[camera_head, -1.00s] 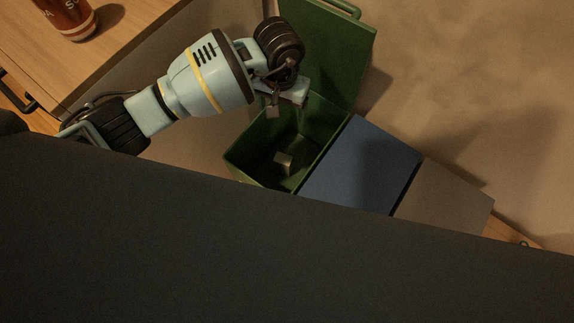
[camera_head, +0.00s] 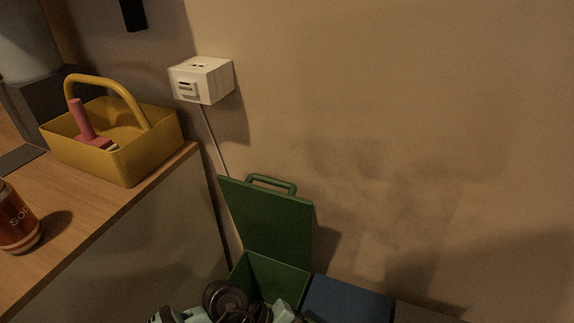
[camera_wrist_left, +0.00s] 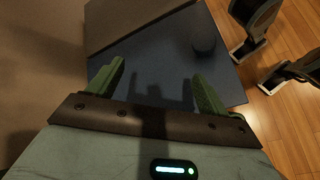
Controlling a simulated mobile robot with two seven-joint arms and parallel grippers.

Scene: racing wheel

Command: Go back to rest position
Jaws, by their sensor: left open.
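My left arm shows at the bottom edge of the head view, in front of the open green bin (camera_head: 270,278); its fingers are not clear there. In the left wrist view my left gripper (camera_wrist_left: 160,84) is open, with its two green fingers wide apart and nothing between them. Below it lies a dark blue flat surface (camera_wrist_left: 150,55). The green bin's lid (camera_head: 272,222) stands raised against the wall. The bin's floor is hidden in the head view. My right gripper is in neither view.
A blue bin top (camera_head: 348,300) sits right of the green bin. On the wooden counter (camera_head: 95,215) stand a yellow basket (camera_head: 150,160) with a pink-handled item and a soda can (camera_head: 15,220). A white box (camera_head: 203,80) hangs on the wall. Dark legs (camera_wrist_left: 255,25) stand over the wooden floor.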

